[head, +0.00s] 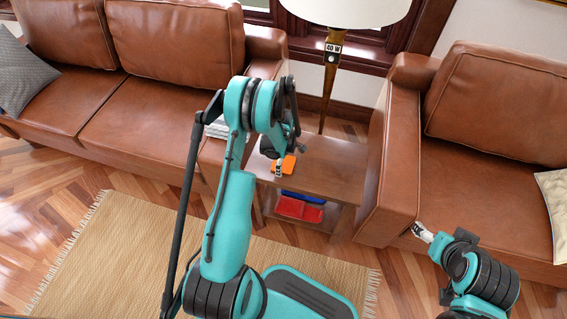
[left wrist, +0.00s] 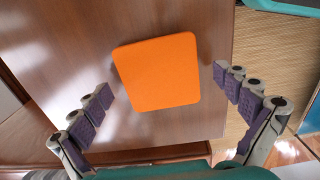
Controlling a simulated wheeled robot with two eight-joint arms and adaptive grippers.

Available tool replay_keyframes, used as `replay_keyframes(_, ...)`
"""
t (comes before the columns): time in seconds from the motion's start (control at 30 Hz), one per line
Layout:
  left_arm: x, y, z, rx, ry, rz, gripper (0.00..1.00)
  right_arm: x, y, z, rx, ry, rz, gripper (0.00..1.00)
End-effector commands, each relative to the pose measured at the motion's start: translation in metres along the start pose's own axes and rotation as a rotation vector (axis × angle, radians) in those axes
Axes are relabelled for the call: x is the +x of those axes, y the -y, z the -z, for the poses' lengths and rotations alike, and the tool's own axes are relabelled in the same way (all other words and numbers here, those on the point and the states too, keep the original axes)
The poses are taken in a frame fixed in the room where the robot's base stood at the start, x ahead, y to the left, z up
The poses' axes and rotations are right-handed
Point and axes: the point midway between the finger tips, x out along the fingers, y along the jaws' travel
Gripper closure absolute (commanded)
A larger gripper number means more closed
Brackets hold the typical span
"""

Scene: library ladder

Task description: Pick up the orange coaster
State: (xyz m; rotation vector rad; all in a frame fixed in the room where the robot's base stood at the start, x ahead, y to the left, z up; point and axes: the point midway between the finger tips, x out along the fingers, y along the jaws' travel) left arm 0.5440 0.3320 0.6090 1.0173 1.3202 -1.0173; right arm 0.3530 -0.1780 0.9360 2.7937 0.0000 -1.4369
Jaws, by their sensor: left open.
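The orange coaster (head: 288,163) lies on the wooden side table (head: 345,165) between the two sofas. In the left wrist view the coaster (left wrist: 157,72) is a flat square with rounded corners, lying on the table top (left wrist: 75,40). My left gripper (left wrist: 165,88) is open, its fingers spread to both sides of the coaster and apart from it. In the head view the left gripper (head: 283,160) is over the table at the coaster, partly hidden by its arm. My right gripper (head: 421,232) is low at the right, by the armchair, far from the coaster; its finger state is unclear.
A lamp (head: 326,85) stands behind the table. White books or papers (head: 217,129) show at the table's left. Red (head: 299,208) and blue (head: 303,197) items lie on the lower shelf. Leather sofa arms flank the table. A beige rug (head: 115,240) covers the floor in front.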

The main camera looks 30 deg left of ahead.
Motion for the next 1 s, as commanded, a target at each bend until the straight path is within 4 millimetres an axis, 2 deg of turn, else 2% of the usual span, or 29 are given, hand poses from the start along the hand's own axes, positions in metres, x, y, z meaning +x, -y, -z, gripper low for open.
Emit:
replay_keyframes(0.07,0.0,0.0,0.0,0.0,0.0,0.0,0.03,0.0,0.0,0.0,0.0,0.0,0.0,0.29)
replay_keyframes(0.2,0.0,0.0,0.0,0.0,0.0,0.0,0.4,0.0,0.0,0.0,0.0,0.0,0.0,0.29)
replay_keyframes(0.27,0.0,0.0,0.0,0.0,0.0,0.0,0.53,0.0,0.0,0.0,0.0,0.0,0.0,0.29)
replay_keyframes(0.67,-0.004,0.0,0.0,0.0,0.0,0.0,0.53,0.0,0.0,0.0,0.0,0.0,0.0,0.29)
replay_keyframes(0.77,-0.014,0.0,0.0,0.0,0.0,0.0,0.53,-0.004,0.0,0.003,0.0,0.0,0.0,0.29)
replay_keyframes(0.97,-0.051,0.0,0.0,0.0,0.0,0.0,0.53,-0.021,0.0,0.015,0.0,0.0,0.0,0.29)
replay_keyframes(1.0,-0.056,0.002,-0.009,0.004,0.0,0.0,0.53,-0.023,0.0,0.017,0.0,0.0,0.0,0.29)
